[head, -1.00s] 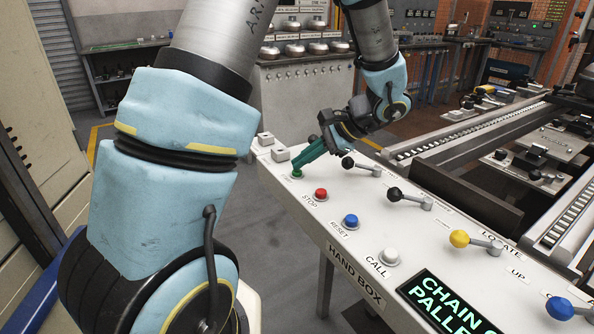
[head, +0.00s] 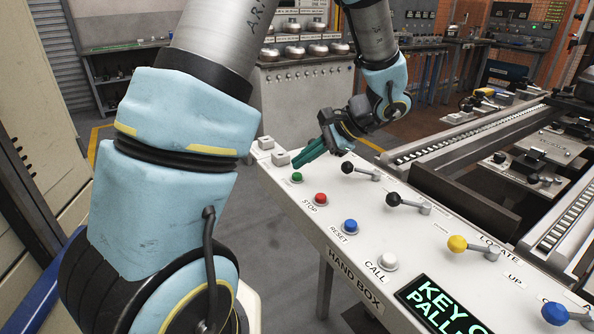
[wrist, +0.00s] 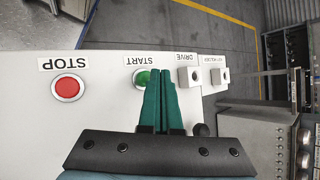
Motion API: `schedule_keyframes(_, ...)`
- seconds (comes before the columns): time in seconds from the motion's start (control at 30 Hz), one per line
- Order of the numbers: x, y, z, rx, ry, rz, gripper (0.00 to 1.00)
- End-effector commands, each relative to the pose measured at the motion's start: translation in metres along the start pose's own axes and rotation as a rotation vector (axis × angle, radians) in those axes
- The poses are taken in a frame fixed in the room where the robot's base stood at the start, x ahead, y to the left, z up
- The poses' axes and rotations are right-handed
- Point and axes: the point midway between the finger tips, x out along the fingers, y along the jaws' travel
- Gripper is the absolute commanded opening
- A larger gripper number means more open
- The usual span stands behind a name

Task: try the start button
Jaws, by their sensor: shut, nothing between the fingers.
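The green start button (head: 296,178) sits at the far end of the button row on the white hand box panel (head: 325,222). It also shows in the wrist view (wrist: 142,77), under the START label and partly covered by my fingers. My gripper (head: 296,163) has its green fingers shut with nothing between them. In the head view the fingertips are slightly above and behind the button, apart from it. In the wrist view the gripper (wrist: 158,82) has its tips beside the button, just right of it.
Red STOP (head: 320,198), blue RESET (head: 350,226) and white CALL (head: 387,261) buttons line the panel's near edge. Levers with black (head: 394,199), yellow (head: 457,243) and blue (head: 555,313) knobs stand behind them. A lit display (head: 445,305) shows partly cut-off text beginning "KEY".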

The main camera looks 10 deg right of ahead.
Motion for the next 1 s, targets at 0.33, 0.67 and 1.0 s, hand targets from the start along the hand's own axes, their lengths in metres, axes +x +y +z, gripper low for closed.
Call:
schedule_keyframes(0.33,-0.001,-0.001,0.001,0.000,0.000,0.000,0.00)
schedule_keyframes(0.67,-0.019,-0.014,0.014,-0.001,0.000,0.000,0.00)
schedule_keyframes(1.0,-0.037,-0.027,0.027,0.000,-0.001,0.000,0.00)
